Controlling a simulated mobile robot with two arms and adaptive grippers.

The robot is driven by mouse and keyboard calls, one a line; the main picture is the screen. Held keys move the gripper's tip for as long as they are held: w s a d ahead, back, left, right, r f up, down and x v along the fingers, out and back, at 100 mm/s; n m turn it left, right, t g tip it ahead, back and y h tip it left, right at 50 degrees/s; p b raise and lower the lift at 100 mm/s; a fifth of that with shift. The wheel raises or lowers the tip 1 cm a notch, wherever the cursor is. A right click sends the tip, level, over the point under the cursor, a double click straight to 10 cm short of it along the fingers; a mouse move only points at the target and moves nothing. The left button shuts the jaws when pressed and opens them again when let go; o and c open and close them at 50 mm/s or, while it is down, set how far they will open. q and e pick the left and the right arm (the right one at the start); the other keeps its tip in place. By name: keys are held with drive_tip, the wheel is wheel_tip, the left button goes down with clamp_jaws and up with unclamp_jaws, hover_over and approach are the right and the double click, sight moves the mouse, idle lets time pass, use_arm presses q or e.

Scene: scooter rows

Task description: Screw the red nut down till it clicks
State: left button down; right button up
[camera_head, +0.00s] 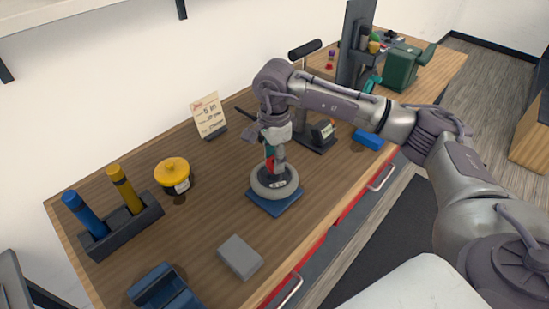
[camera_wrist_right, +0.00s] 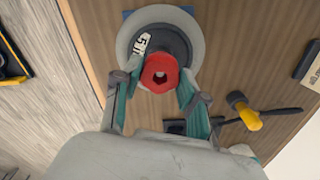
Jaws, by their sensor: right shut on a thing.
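The red nut (camera_wrist_right: 161,73) sits at the middle of a small grey wheel (camera_wrist_right: 124,41) in the right wrist view. The wheel (camera_head: 262,190) lies flat on a blue base (camera_head: 285,208) on the bench in the head view. My right gripper (camera_wrist_right: 155,88) reaches down over the wheel, its teal fingers on both sides of the nut and shut on it. In the head view the right gripper (camera_head: 272,158) hides most of the nut. How far down the nut sits cannot be told. My left gripper is not in view.
On the wooden bench (camera_head: 220,205) are a yellow-lidded jar (camera_head: 172,172), a rack (camera_head: 125,228) with blue and yellow tubes, a grey block (camera_head: 240,257), a sign card (camera_head: 208,115) and a blue block (camera_head: 368,139). A green machine (camera_head: 400,68) stands at the far end.

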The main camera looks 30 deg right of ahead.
drive_tip(key=m, duration=0.6)
drive_tip(key=shift+m, duration=0.3)
drive_tip(key=m, duration=0.7)
drive_tip(key=shift+m, duration=0.3)
drive_tip(key=shift+r, duration=0.1)
drive_tip(key=o, duration=1.2)
drive_tip(key=shift+r, duration=0.15)
wheel_tip(320, 180, up, 12)
drive_tip(key=shift+f, duration=0.15)
